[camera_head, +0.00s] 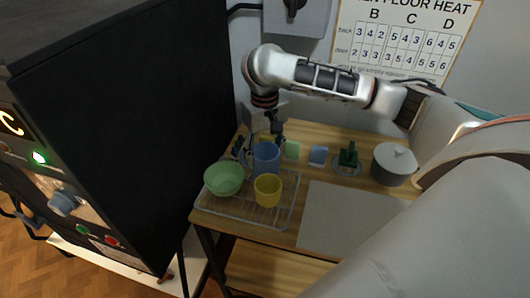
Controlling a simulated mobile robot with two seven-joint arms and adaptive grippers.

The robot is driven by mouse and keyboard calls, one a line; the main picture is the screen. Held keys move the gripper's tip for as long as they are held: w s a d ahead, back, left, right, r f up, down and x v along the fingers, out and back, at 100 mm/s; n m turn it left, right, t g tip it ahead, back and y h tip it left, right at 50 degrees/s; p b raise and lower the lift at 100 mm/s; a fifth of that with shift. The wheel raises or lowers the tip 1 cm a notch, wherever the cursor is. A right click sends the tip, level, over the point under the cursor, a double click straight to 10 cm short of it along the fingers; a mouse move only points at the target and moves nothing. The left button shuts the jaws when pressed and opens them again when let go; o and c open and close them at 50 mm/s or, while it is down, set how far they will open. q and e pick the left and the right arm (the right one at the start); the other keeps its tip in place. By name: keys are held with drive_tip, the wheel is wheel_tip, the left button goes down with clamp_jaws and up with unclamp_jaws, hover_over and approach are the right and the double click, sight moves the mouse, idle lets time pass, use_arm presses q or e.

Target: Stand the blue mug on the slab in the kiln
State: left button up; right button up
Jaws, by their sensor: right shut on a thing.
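The blue mug (265,159) is upright at the back of a wire rack (238,213) on the wooden table, between a green bowl and a yellow mug. My right gripper (276,140) reaches down from above at its back rim and is shut on the blue mug. The fingertips are partly hidden by the mug. I cannot tell whether the mug still touches the rack. The kiln (135,110) is the large dark box at the left. Its inside and the slab are not visible from here. My left gripper is not in view.
A green bowl (223,178) and a yellow mug (267,190) stand close to the blue mug. A pale board (345,219), a lidded grey pot (394,165) and a dark green object (348,155) are to the right. The kiln's side wall rises beside the table.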

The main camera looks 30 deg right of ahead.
drive_tip(key=shift+f, duration=0.15)
drive_tip(key=o, duration=1.3)
